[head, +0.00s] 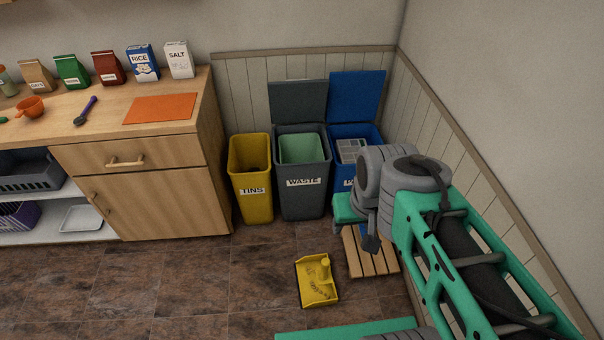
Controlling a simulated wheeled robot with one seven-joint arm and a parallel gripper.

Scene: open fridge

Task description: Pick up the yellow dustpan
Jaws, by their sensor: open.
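The yellow dustpan (314,287) lies on the dark tiled floor, in front of the bins, with its upright stub of a handle toward the back and dark crumbs or marks in its pan. My gripper (371,243) points down at the end of my green and grey arm, above and to the right of the dustpan. It is apart from the dustpan and seems empty. The fingers are small in the head view, and part of the wrist is hidden by the arm.
A yellow TINS bin (251,205), a grey WASTE bin (304,203) and a blue bin (349,131) stand against the wall. A wooden slatted board (362,262) lies right of the dustpan. A wooden counter (140,200) stands left. Floor left of the dustpan is clear.

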